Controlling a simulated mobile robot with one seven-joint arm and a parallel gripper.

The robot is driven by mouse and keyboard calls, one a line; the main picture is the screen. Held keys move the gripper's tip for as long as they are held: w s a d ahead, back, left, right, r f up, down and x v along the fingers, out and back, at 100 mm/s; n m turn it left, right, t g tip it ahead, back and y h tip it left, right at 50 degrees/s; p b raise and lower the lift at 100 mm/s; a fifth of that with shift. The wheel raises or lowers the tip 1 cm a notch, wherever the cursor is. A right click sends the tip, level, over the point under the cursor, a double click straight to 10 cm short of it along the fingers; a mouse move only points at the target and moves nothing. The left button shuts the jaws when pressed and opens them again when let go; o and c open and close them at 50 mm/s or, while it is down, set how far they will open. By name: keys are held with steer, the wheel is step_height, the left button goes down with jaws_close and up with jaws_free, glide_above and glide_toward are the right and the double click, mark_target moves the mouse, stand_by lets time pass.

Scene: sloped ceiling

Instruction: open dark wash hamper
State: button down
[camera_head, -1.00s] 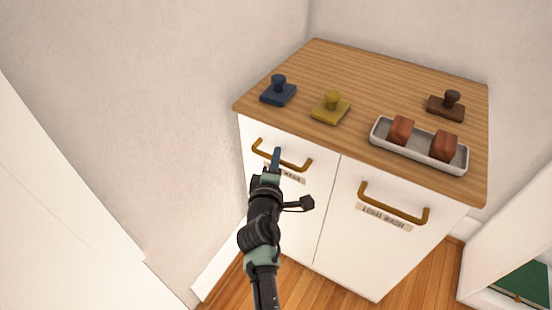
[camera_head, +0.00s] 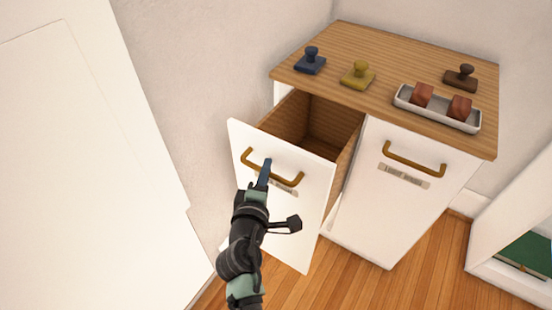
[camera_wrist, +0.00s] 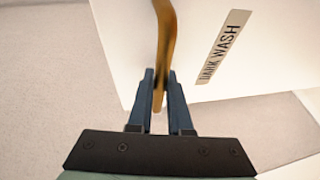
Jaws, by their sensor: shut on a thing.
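The dark wash hamper (camera_head: 312,210) is the left white pull-out front of the cabinet. It stands well out from the cabinet, and its wooden inside (camera_head: 325,128) shows empty where I can see. My gripper (camera_head: 265,172) is shut on its brass handle (camera_head: 292,181). In the wrist view the blue fingers (camera_wrist: 158,92) sit on both sides of the handle bar (camera_wrist: 167,35). The label reading DARK WASH (camera_wrist: 222,48) is beside the handle there. In the head view my gripper partly covers the label.
The right hamper front (camera_head: 395,205) is closed. On the wooden top (camera_head: 390,52) are blue (camera_head: 310,63), yellow (camera_head: 358,76) and brown (camera_head: 461,79) knobbed blocks and a tray (camera_head: 438,111) with two reddish blocks. A wall is at left; a white shelf (camera_head: 515,215) is at right.

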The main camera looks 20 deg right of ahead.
steer(key=s+a, duration=0.6)
steer(key=a, duration=0.2)
steer(key=shift+s+b, duration=0.15)
steer(key=shift+b, duration=0.15)
steer(key=c, duration=0.8)
jaws_free()
steer(key=shift+c, duration=0.2)
steer(key=p+v, duration=0.2)
steer(key=v, duration=1.1)
